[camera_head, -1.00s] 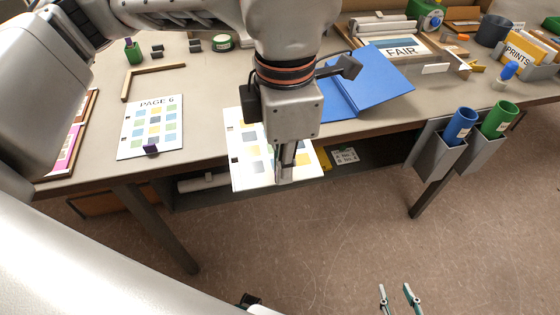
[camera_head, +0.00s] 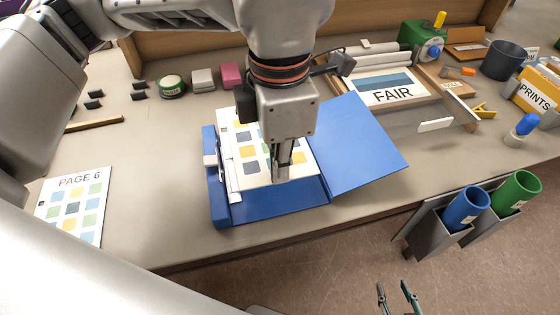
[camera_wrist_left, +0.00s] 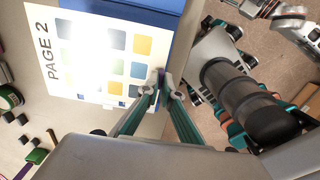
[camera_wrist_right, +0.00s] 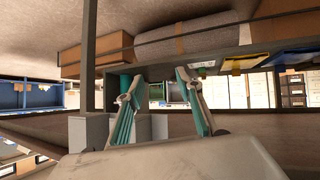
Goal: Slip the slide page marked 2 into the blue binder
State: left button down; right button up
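The slide page marked 2 (camera_wrist_left: 103,52) is a white sheet with coloured squares; in the head view the page (camera_head: 246,167) lies over the open blue binder (camera_head: 267,216). The binder's cover (camera_head: 362,150) is spread to the right and its spine is at the left. My left gripper (camera_head: 283,178) is at the page's front right part, and in the left wrist view its fingertips (camera_wrist_left: 163,86) are closed together at the page's edge. Whether the page rests in the binder or hovers just above it I cannot tell. My right gripper (camera_head: 396,291) is open and empty, below the table's front edge.
A sheet marked PAGE 6 (camera_head: 74,204) lies at the left. A FAIR sign frame (camera_head: 391,91) stands behind the binder's cover. Blue (camera_head: 465,208) and green (camera_head: 515,193) cups sit in holders at the table's front right.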

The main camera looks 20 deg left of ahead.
pick_arm(q)
jog(key=shift+w, duration=0.1)
jog(key=shift+f+b, duration=0.9)
jog(key=shift+f, duration=0.7)
jog(key=shift+f+b, duration=0.25)
jog(key=shift+b, duration=0.05)
pick_arm(e)
jog(key=shift+d+f, duration=0.35)
jog(key=shift+f, duration=0.55)
jog(key=shift+s+a+f, duration=0.1)
jog(key=shift+s+f, duration=0.15)
jog(key=shift+s, duration=0.1)
